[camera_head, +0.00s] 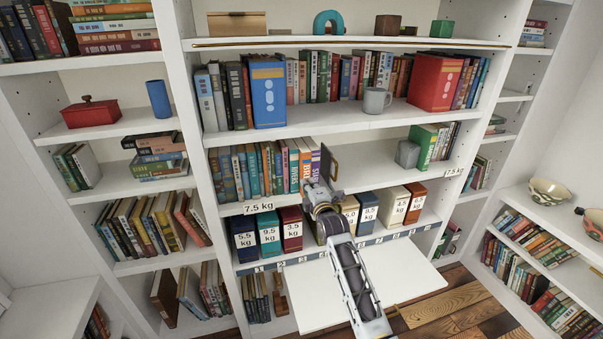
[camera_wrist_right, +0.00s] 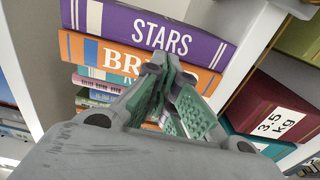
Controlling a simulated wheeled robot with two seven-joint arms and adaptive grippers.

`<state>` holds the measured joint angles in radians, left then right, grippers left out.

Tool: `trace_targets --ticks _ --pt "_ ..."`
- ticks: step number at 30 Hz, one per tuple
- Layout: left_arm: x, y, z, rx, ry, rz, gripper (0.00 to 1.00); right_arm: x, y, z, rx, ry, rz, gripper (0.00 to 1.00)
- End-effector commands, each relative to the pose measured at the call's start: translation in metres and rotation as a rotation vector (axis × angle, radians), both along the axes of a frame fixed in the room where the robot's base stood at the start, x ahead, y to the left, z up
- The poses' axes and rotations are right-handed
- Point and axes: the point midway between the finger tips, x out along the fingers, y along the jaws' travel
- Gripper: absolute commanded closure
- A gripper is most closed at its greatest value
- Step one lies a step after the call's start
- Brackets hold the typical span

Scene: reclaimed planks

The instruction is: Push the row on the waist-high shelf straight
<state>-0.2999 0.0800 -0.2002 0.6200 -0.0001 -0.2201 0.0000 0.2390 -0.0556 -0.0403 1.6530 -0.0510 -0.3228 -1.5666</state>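The row of upright books (camera_head: 250,172) stands on the left part of the waist-high shelf (camera_head: 380,187). At its right end are an orange book (camera_wrist_right: 120,60) and a purple book marked STARS (camera_wrist_right: 170,35). In the right wrist view their spines stand out further than the pink and teal spines (camera_wrist_right: 95,88) beside them. My right gripper (camera_wrist_right: 160,75) has its fingers together, with nothing visible between them. Its tips are in front of the orange spine; contact cannot be told. In the head view the right gripper (camera_head: 322,190) covers the row's right end. My left gripper is not in view.
A grey cube (camera_head: 407,153) and green books (camera_head: 423,147) stand further right on that shelf. A dark flat piece (camera_head: 328,162) shows by the gripper. Books and a grey mug (camera_head: 376,101) stand above.

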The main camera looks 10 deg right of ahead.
Motion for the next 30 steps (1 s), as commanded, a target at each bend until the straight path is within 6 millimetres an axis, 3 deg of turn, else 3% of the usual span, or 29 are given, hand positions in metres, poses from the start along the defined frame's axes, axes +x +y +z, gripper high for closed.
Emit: trace_targets --ticks 30 --pt "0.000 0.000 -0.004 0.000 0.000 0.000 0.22 0.016 0.000 0.000 -0.001 0.000 0.000 1.00"
